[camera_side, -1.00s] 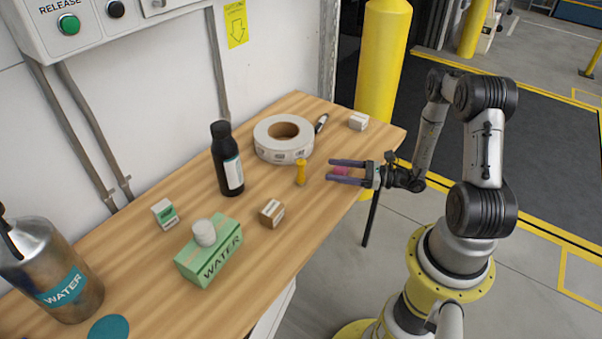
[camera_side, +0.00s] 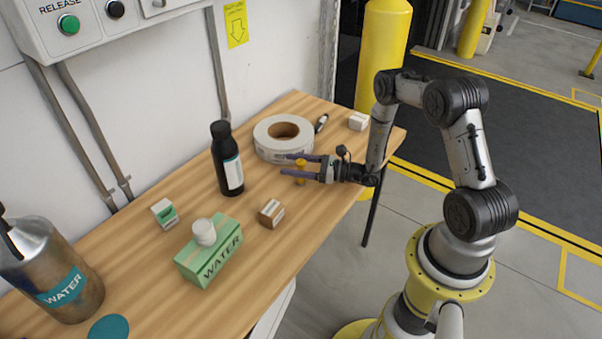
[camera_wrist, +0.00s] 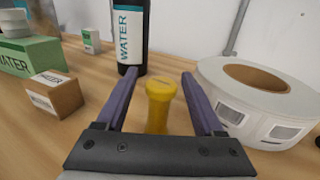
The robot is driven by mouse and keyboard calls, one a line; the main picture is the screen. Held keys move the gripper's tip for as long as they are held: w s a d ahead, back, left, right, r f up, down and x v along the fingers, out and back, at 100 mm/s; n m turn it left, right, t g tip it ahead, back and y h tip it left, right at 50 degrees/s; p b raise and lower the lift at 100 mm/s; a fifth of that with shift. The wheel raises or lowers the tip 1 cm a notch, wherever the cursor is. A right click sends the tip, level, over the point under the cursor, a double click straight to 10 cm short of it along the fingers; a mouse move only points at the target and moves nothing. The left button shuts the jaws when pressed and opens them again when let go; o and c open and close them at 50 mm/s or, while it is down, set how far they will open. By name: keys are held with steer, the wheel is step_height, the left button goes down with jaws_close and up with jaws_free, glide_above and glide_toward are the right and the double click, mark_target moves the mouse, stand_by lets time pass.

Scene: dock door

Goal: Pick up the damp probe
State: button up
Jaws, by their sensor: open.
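The damp probe appears to be the small yellow upright piece with a round cap (camera_wrist: 160,102), standing on the wooden table. In the side view the yellow piece (camera_side: 300,166) is partly hidden by my gripper. My gripper (camera_side: 287,164) is open, with its purple fingers level and one on each side of the yellow piece. In the wrist view my gripper (camera_wrist: 158,78) has the yellow piece between its fingers, with gaps on both sides. The lower part of the piece is hidden behind the gripper's palm.
A white label roll (camera_side: 262,150) stands close behind my gripper. A black bottle (camera_side: 226,170) is beyond the fingertips. A brown box (camera_side: 271,214), a green water box (camera_side: 190,262) and a small white-green box (camera_side: 164,214) are to the left. The table (camera_side: 335,215) is clear at the front right edge.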

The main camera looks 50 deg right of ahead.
steer(key=shift+w+a, duration=0.2)
steer(key=shift+w, duration=0.2)
jaws_close()
steer(key=shift+r, duration=0.2)
